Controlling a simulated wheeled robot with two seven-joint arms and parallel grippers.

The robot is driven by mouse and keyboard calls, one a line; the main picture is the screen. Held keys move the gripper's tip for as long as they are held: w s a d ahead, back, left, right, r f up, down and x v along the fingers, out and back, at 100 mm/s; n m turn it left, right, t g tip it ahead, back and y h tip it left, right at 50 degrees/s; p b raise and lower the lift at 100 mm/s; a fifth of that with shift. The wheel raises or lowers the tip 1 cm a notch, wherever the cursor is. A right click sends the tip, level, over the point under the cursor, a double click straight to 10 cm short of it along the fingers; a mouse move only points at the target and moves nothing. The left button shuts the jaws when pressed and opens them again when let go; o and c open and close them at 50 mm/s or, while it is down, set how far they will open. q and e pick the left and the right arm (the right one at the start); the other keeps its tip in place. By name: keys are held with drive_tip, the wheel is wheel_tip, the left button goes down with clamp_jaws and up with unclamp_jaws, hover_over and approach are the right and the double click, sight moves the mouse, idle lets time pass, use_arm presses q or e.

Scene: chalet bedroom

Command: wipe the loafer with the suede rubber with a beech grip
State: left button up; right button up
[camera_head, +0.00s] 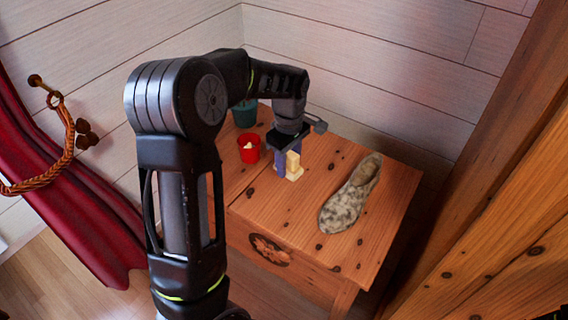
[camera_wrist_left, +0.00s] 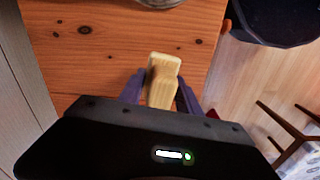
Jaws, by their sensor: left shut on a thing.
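The pale wooden suede rubber (camera_head: 294,168) is in my left gripper (camera_head: 287,160), low over the table and left of the loafer. Its blocky beech grip (camera_wrist_left: 162,78) shows between the two purple fingers in the left wrist view, where my left gripper (camera_wrist_left: 161,97) is shut on it. I cannot tell whether its lower end touches the tabletop. The loafer (camera_head: 346,204), mottled grey and cream, lies on the right part of the tabletop, its toe toward the front edge. The rubber and the loafer are apart. My right gripper is not in view.
The wooden table (camera_head: 268,212) has bare room between the rubber and the loafer. A red cup (camera_head: 249,149) with something pale inside and a teal pot (camera_head: 244,114) stand at its left. A wooden post (camera_head: 490,160) rises at the right; a red curtain (camera_head: 75,210) hangs left.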

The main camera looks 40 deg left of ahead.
use_arm(q)
drive_tip(key=w+d+r+m, duration=0.2)
drive_tip(key=d+r+m, duration=0.3)
drive_tip(key=d+m, duration=0.2)
drive_tip(key=w+d+r+m, duration=0.3)
drive_tip(key=d+r+m, duration=0.2)
drive_tip(key=d+m, duration=0.3)
drive_tip(key=shift+d+r+m, duration=0.3)
drive_tip(key=shift+r+m, duration=0.1)
drive_tip(key=shift+m, duration=0.5)
